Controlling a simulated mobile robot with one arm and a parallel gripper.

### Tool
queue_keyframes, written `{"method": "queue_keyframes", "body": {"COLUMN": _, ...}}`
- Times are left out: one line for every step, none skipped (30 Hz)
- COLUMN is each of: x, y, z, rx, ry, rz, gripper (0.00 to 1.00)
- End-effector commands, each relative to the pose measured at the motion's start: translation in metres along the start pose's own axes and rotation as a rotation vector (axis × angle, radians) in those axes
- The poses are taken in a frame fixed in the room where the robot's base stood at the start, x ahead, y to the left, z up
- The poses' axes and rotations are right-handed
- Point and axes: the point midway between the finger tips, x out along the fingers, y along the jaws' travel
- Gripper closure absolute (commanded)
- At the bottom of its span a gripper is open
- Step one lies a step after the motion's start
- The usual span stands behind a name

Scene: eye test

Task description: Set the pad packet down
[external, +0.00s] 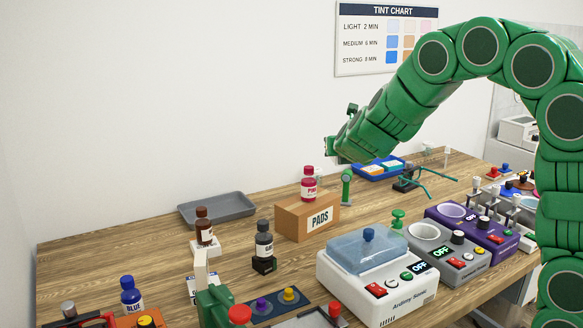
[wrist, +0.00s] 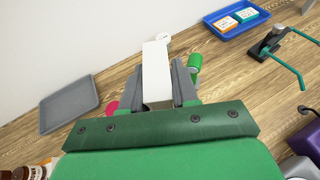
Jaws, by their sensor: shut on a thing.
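My gripper (external: 331,147) is raised above the bench at the end of the green arm. In the wrist view its two grey fingers (wrist: 158,68) are closed on a flat white piece, apparently the pad packet (wrist: 156,82), held between them and reaching past their tips. I see no label on it.
A grey tray (external: 216,209) looks empty at the back left. Devices (external: 378,280) crowd the front right.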

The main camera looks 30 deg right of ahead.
Motion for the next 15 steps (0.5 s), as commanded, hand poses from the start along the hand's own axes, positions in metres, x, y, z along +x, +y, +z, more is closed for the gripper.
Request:
{"method": "queue_keyframes", "body": {"x": -0.001, "y": 0.006, "z": 0.001, "rx": -0.008, "ry": 0.000, "rz": 0.025, "gripper": 0.99}}
{"method": "queue_keyframes", "body": {"x": -0.001, "y": 0.010, "z": 0.002, "rx": -0.014, "ry": 0.000, "rz": 0.038, "gripper": 0.99}}
{"method": "queue_keyframes", "body": {"x": -0.001, "y": 0.013, "z": 0.003, "rx": -0.020, "ry": 0.001, "rz": 0.052, "gripper": 0.99}}
{"method": "queue_keyframes", "body": {"x": -0.002, "y": 0.015, "z": 0.003, "rx": -0.023, "ry": 0.001, "rz": 0.061, "gripper": 0.99}}
{"method": "queue_keyframes", "body": {"x": -0.002, "y": 0.017, "z": 0.003, "rx": -0.026, "ry": 0.001, "rz": 0.069, "gripper": 0.99}}
{"method": "queue_keyframes", "body": {"x": -0.002, "y": 0.019, "z": 0.004, "rx": -0.031, "ry": 0.000, "rz": 0.076, "gripper": 0.99}}
{"method": "queue_keyframes", "body": {"x": -0.002, "y": 0.020, "z": 0.004, "rx": -0.033, "ry": 0.000, "rz": 0.080, "gripper": 0.99}}
{"method": "queue_keyframes", "body": {"x": -0.003, "y": 0.021, "z": 0.004, "rx": -0.034, "ry": 0.000, "rz": 0.083, "gripper": 0.99}}
{"method": "queue_keyframes", "body": {"x": -0.003, "y": 0.022, "z": 0.005, "rx": -0.036, "ry": 0.001, "rz": 0.085, "gripper": 0.99}}
{"method": "queue_keyframes", "body": {"x": -0.003, "y": 0.022, "z": 0.005, "rx": -0.036, "ry": 0.000, "rz": 0.086, "gripper": 0.99}}
{"method": "queue_keyframes", "body": {"x": -0.003, "y": 0.022, "z": 0.005, "rx": -0.036, "ry": 0.000, "rz": 0.087, "gripper": 0.99}}
{"method": "queue_keyframes", "body": {"x": -0.003, "y": 0.022, "z": 0.006, "rx": -0.037, "ry": -0.001, "rz": 0.086, "gripper": 0.99}}
{"method": "queue_keyframes", "body": {"x": -0.004, "y": 0.022, "z": 0.008, "rx": -0.037, "ry": -0.001, "rz": 0.086, "gripper": 0.99}}
{"method": "queue_keyframes", "body": {"x": -0.004, "y": 0.022, "z": 0.009, "rx": -0.037, "ry": -0.002, "rz": 0.086, "gripper": 0.99}}
{"method": "queue_keyframes", "body": {"x": -0.005, "y": 0.021, "z": 0.012, "rx": -0.038, "ry": -0.003, "rz": 0.085, "gripper": 0.99}}
